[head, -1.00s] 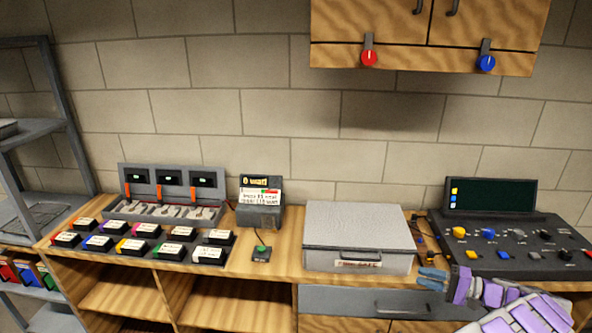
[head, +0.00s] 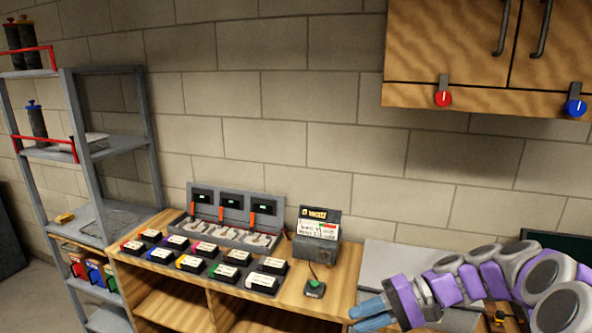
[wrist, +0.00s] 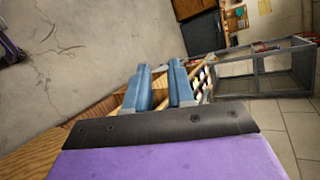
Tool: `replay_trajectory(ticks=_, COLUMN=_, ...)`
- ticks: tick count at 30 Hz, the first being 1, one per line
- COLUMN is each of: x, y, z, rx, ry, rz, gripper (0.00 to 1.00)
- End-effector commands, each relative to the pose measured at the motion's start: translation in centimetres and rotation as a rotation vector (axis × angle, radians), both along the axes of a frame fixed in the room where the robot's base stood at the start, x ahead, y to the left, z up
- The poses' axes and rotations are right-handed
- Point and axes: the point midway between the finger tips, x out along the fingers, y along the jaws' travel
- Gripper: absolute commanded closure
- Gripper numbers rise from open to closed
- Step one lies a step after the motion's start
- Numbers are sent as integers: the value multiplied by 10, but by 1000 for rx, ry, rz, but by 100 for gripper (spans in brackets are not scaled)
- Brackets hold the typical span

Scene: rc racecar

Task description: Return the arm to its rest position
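My arm reaches in from the right in the head view, purple and grey, with my gripper (head: 371,314) pointing left in front of the bench. Its blue fingers also show in the wrist view (wrist: 160,88), parted with a gap between them and nothing held. The gripper and forearm cover part of the grey metal case (head: 385,262) on the bench.
The wooden bench (head: 345,283) holds several labelled blocks (head: 195,263), a charger-like rack (head: 232,222), a small display unit (head: 317,238) and a green-button box (head: 315,288). A grey shelf (head: 105,212) stands left. A wall cabinet (head: 455,50) hangs above right. Floor left is open.

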Motion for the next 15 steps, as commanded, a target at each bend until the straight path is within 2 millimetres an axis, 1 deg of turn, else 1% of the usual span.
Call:
replay_trajectory(ticks=1, x=-15, y=16, z=5, rx=-43, ry=1, rz=38, gripper=77)
replay_trajectory(ticks=3, x=-35, y=33, z=6, rx=-108, ry=8, rz=82, gripper=77)
replay_trajectory(ticks=5, x=-53, y=45, z=6, rx=-162, ry=14, rz=119, gripper=77)
replay_trajectory(ticks=6, x=-66, y=51, z=6, rx=-202, ry=15, rz=142, gripper=77)
replay_trajectory(ticks=9, x=-97, y=65, z=3, rx=-301, ry=18, rz=191, gripper=77)
replay_trajectory(ticks=11, x=-115, y=69, z=-1, rx=-363, ry=20, rz=218, gripper=77)
replay_trajectory(ticks=12, x=-128, y=72, z=-2, rx=-406, ry=19, rz=235, gripper=77)
replay_trajectory(ticks=14, x=-146, y=73, z=-6, rx=-469, ry=17, rz=258, gripper=77)
replay_trajectory(ticks=15, x=-158, y=73, z=-9, rx=-511, ry=13, rz=271, gripper=77)
